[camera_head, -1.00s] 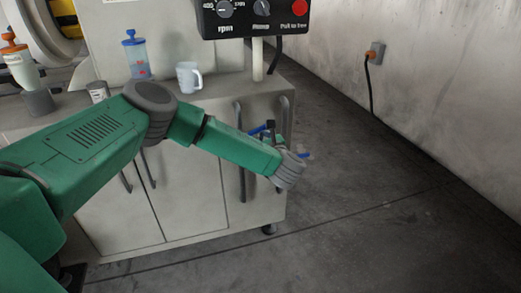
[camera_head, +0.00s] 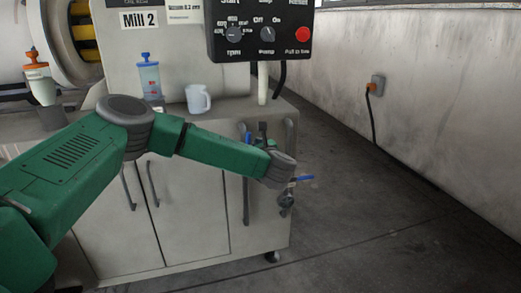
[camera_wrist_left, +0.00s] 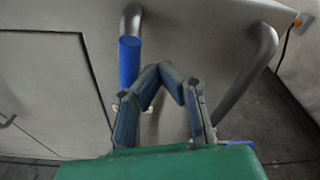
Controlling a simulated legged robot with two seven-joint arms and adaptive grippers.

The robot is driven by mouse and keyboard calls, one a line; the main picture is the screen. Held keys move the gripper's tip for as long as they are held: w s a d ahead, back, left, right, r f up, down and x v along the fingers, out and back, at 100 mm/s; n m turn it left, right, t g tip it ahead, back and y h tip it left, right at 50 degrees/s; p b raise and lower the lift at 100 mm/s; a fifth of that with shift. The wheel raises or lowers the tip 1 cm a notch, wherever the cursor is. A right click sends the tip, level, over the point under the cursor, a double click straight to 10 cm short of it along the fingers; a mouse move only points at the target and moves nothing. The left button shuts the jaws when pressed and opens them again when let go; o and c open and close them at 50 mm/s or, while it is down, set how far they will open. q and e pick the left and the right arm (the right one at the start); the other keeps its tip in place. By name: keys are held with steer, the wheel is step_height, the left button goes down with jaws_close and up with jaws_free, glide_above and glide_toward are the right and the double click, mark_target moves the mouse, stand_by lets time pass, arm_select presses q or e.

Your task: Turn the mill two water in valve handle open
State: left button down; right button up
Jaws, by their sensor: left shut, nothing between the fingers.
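The Mill 2 cabinet (camera_head: 190,215) has two bent grey pipes on its right front. A blue lever handle (camera_head: 301,179) on a dark valve body (camera_head: 287,199) sticks out to the right, just beyond my left wrist. A blue sleeve (camera_wrist_left: 129,62) is on the left pipe in the left wrist view. My left gripper (camera_head: 262,129) is shut and empty between the two pipes, partly hidden behind my forearm. In the left wrist view its fingertips (camera_wrist_left: 166,72) meet right of the blue sleeve, apart from it. I cannot tell which blue part is the water in handle. My right gripper is out of view.
A white mug (camera_head: 198,99) and a blue-capped bottle (camera_head: 149,77) stand on the cabinet top. The black control box (camera_head: 259,35) hangs above. The floor (camera_head: 390,235) to the right is clear up to the wall.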

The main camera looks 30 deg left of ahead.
arm_select(q)
steer(key=shift+s+a+r, duration=0.1)
steer(key=shift+s+r, duration=0.3)
steer(key=shift+s+a+b, duration=0.1)
steer(key=shift+a+b, duration=0.2)
stand_by(0.3)
